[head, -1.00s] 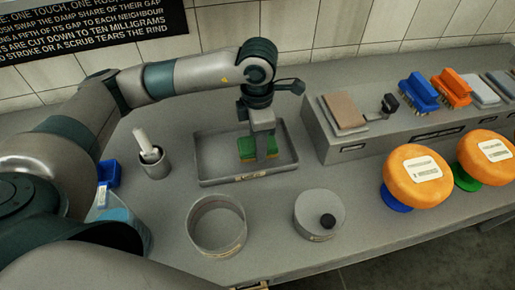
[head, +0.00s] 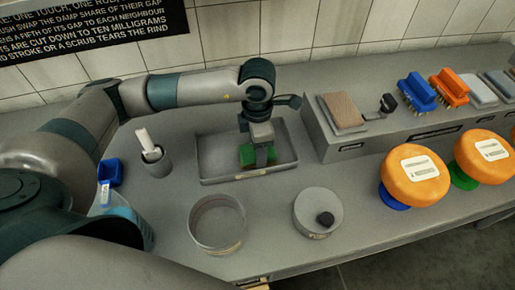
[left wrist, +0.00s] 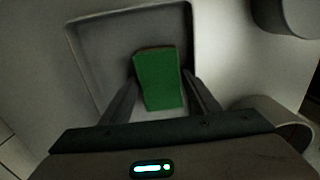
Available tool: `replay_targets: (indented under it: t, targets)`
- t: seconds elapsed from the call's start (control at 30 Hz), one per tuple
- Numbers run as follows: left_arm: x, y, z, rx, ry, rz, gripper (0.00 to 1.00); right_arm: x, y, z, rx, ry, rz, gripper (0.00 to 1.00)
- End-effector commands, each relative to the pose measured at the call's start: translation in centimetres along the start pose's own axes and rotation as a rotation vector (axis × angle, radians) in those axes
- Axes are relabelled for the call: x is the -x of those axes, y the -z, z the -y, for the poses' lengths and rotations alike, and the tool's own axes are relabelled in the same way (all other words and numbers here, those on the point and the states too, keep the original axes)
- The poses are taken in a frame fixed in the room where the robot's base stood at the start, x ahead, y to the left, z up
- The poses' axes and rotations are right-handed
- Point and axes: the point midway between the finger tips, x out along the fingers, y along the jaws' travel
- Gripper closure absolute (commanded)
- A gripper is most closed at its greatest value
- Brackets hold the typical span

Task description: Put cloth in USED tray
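A green block-like piece (head: 246,155), taken as the cloth, is within the rim of a shallow grey tray (head: 208,180) that has a small label on its front, too small to read. My left gripper (head: 262,156) points down over the tray with its fingers on either side of the green piece. In the left wrist view the green piece (left wrist: 159,80) lies between the two fingertips, which seem to press its sides, with the tray (left wrist: 84,60) around it. Whether it touches the tray floor is hard to tell. My right gripper is not in view.
A round open container (head: 217,222) and a lidded round tin (head: 318,212) stand in front of the tray. A grey cup (head: 155,162) stands to its left. A raised grey shelf (head: 350,148) with brushes and pads, and orange cheese wheels (head: 413,178), are to the right.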

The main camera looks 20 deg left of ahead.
Motion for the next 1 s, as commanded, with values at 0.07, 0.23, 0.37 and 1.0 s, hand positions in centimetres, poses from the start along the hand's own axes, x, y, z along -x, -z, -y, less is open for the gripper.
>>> replay_targets:
  t: [0.07,0.23,0.37,1.0]
  targets:
    - [0.0,0.0,0.0,0.0,0.0,0.0,0.44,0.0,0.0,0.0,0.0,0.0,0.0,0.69]
    - [0.1,0.0,0.0,0.0,0.0,0.0,0.44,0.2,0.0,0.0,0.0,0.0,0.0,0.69]
    - [0.5,-0.1,0.0,0.0,-0.001,0.001,0.44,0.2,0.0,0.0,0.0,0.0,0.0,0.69]
    - [10.1,-0.1,-0.1,0.0,-0.003,0.002,0.44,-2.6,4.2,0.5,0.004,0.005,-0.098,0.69]
